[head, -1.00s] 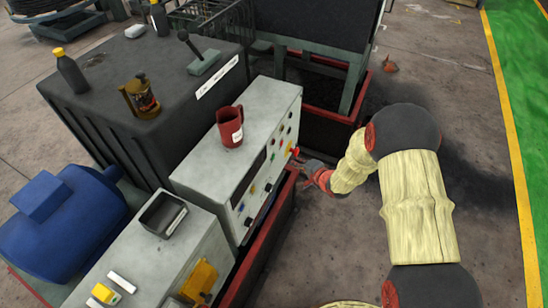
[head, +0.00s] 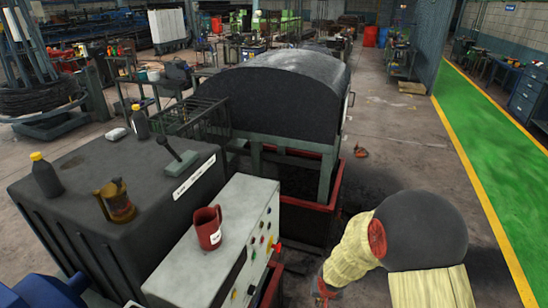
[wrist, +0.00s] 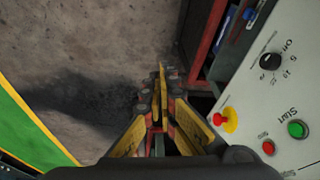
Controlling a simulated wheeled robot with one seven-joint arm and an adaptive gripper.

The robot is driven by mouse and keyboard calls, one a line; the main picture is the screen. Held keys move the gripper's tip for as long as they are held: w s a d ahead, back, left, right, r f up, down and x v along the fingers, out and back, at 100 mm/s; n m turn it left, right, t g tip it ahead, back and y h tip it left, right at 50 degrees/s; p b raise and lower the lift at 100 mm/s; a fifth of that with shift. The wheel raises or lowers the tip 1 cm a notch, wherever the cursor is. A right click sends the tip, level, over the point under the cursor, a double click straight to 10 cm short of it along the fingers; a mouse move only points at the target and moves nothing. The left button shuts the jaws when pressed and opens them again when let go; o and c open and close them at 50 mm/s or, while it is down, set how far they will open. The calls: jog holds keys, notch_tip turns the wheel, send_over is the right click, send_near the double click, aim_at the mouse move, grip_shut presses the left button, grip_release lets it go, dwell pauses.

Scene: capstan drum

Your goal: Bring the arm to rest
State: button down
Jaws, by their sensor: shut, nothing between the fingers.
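My gripper (head: 323,290) is at the bottom of the head view, at the end of my arm, just right of the grey control box (head: 215,250). In the wrist view its yellow and black fingers (wrist: 160,78) are closed together with nothing between them. They point over bare floor beside the control panel (wrist: 285,80). A red knob on a yellow base (wrist: 225,119) is right of the fingers and apart from them. The green Start button (wrist: 298,129) and a small red button (wrist: 268,147) sit farther right.
A red mug (head: 208,229) stands on the control box. The black cabinet (head: 110,190) carries bottles, a brown tin (head: 116,201) and a lever (head: 175,150). A large dark rounded machine (head: 290,90) stands ahead.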

jog(key=s+d+r+n+t+b, duration=0.1)
jog(key=s+r+b, duration=0.3)
jog(key=s+r, duration=0.8)
jog(key=s+d+r+n+t+b, duration=0.1)
jog(key=s+r+b, duration=0.3)
jog(key=s+r, duration=0.8)
notch_tip(320, 180, up, 4)
jog(key=shift+d+r, duration=0.15)
jog(key=shift+d, duration=0.4)
jog(key=shift+w, duration=0.1)
